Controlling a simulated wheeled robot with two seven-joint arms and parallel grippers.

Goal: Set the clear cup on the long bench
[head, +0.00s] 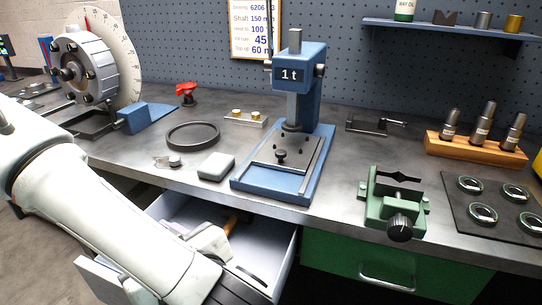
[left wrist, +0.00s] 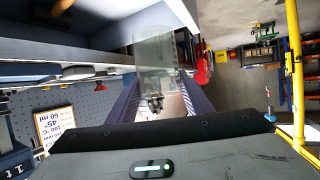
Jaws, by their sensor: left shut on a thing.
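The clear cup (left wrist: 155,52) is a see-through, pale vessel in the left wrist view, tilted in that picture. My left gripper (left wrist: 160,92) is shut on it, one finger on each side. In the head view my left arm reaches down in front of the bench over an open drawer; its fingers and the cup are out of that frame. The long bench (head: 340,215) has a grey metal top and runs across the head view. The cup is off the bench top. My right gripper is in neither view.
The open drawer (head: 292,240) juts out below the bench edge, with an orange-handled tool (head: 231,224) inside. Bare top shows between press and vise.

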